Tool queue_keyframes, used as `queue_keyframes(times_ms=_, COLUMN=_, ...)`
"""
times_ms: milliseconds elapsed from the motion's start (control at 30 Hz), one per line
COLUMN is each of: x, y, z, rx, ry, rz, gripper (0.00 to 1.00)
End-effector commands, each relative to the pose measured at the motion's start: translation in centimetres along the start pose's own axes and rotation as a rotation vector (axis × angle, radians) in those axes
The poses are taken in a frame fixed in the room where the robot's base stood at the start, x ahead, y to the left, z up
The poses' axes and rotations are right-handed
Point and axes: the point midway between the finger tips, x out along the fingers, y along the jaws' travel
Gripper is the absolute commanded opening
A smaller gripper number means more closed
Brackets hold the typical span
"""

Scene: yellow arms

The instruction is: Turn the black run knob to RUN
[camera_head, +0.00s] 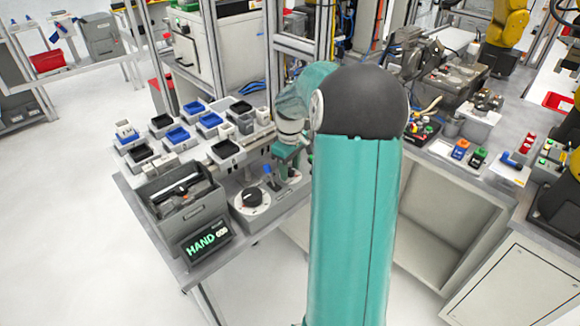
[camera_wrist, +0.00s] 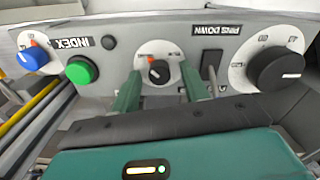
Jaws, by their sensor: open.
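My gripper (camera_wrist: 160,71) is open, its two green fingers one on each side of a small black knob (camera_wrist: 159,71) with a red-orange mark on a round white plate. I cannot tell whether the fingers touch it. Its lettering is too small to read. A larger black knob (camera_wrist: 281,69) sits on a white dial at the right of the wrist view; a black knob on a white dial (camera_head: 252,197) also shows in the head view. In the head view my gripper (camera_head: 287,166) is low over the panel and my arm hides part of it.
The wrist view shows a green button (camera_wrist: 81,71) by INDEX, a blue knob (camera_wrist: 33,57) and a black lever (camera_wrist: 210,66) by PINS DOWN. In the head view, a display (camera_head: 206,241) reads HAND, beside a grey bin (camera_head: 158,207). Several small trays stand behind.

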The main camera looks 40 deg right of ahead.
Motion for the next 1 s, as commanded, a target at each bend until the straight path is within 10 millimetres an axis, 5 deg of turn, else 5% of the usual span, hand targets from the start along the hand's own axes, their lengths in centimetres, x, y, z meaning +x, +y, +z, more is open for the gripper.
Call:
queue_keyframes(times_ms=67, x=-0.02, y=0.0, z=-0.01, rx=0.0, ry=0.0, rz=0.0, gripper=0.41)
queue_keyframes(times_ms=267, x=-0.04, y=0.0, z=-0.02, rx=0.0, ry=0.0, rz=0.0, gripper=0.02)
queue_keyframes(times_ms=667, x=-0.07, y=-0.03, z=-0.07, rx=0.049, ry=0.0, rz=0.001, gripper=0.0)
queue_keyframes(times_ms=1000, x=-0.09, y=0.0, z=-0.11, rx=0.27, ry=0.0, rz=0.001, gripper=0.0)
